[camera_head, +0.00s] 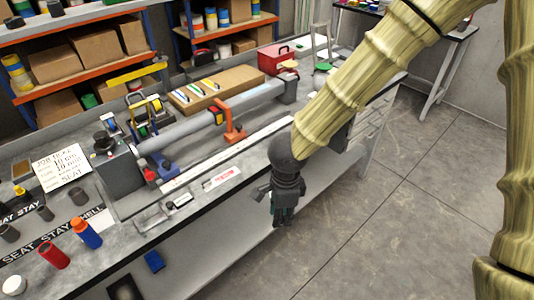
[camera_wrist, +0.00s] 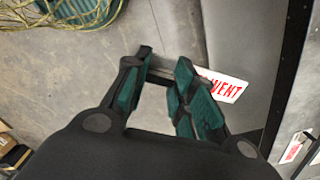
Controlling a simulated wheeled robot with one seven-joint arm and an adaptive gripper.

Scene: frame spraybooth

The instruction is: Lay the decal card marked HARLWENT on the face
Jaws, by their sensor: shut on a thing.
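My gripper (camera_head: 285,212) hangs beside the front edge of the bench, above the floor. In the wrist view its teal-padded fingers (camera_wrist: 160,85) are apart with a thin grey piece between their tips. A white card with red letters (camera_wrist: 224,86), reading "VENT" at its visible end, sticks out behind the right finger; its other end is hidden. My gripper seems to be shut on this card. The head view does not show it. A grey tube (camera_head: 195,122) lies in clamps along the bench. I cannot tell which surface is the face.
Another white card with red print (camera_head: 222,178) lies near the bench's front edge and shows in the wrist view (camera_wrist: 292,151). An orange clamp (camera_head: 233,132), blue clamps, a cardboard piece (camera_head: 215,92), a red box (camera_head: 276,58) and bottles crowd the bench (camera_head: 215,210). The floor is open.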

